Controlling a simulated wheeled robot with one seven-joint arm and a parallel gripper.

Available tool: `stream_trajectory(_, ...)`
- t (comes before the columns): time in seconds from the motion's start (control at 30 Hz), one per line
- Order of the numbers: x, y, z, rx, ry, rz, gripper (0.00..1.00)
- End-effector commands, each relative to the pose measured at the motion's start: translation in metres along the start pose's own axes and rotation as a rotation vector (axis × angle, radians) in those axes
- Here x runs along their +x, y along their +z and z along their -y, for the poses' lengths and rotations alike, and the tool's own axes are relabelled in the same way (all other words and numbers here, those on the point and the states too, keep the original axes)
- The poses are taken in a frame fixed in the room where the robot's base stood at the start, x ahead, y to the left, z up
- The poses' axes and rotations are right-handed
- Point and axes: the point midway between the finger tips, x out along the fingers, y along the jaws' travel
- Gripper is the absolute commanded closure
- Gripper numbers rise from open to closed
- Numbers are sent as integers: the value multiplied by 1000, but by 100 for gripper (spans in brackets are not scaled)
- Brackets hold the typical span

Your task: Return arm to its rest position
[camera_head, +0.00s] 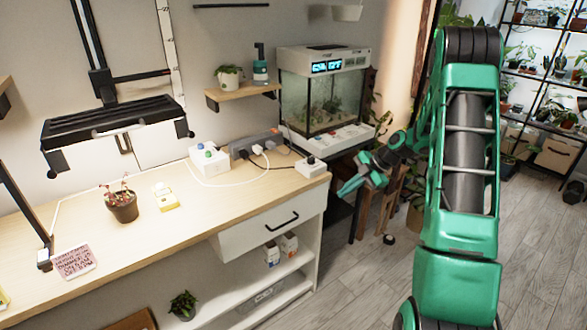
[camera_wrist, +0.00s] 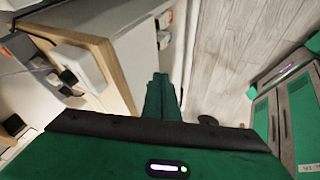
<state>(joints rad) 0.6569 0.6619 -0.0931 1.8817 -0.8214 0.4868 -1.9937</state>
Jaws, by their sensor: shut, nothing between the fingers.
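My arm, green and dark grey, rises on the right of the head view and bends back toward the bench. My gripper (camera_head: 351,187) shows beyond the bench's right end, in front of the aquarium stand, with its fingers pointing left and down. It is shut and empty. In the wrist view my gripper's green fingers (camera_wrist: 160,98) are together, over the gap beside the bench end and the floor. No contact with the bench is visible.
The wooden bench (camera_head: 235,203) carries a potted plant (camera_head: 122,206), a power strip (camera_head: 255,143) and a white adapter box (camera_head: 311,167) near its right edge. An aquarium (camera_head: 322,95) stands behind. The grey floor (camera_head: 350,285) right of the bench is largely clear.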

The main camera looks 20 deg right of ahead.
Motion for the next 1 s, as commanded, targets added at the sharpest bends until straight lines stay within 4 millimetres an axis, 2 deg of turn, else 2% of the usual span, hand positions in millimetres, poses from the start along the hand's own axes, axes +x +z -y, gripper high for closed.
stream_trajectory(0.17, -2, -2, 0, 9, -4, 5, 100)
stream_trajectory(0.27, -10, -10, 2, 61, -22, 27, 100)
stream_trajectory(0.47, -49, -44, 18, 318, -88, 138, 100)
stream_trajectory(0.77, -114, -104, 65, 800, -111, 347, 100)
stream_trajectory(1.0, -162, -151, 118, 1203, -50, 503, 100)
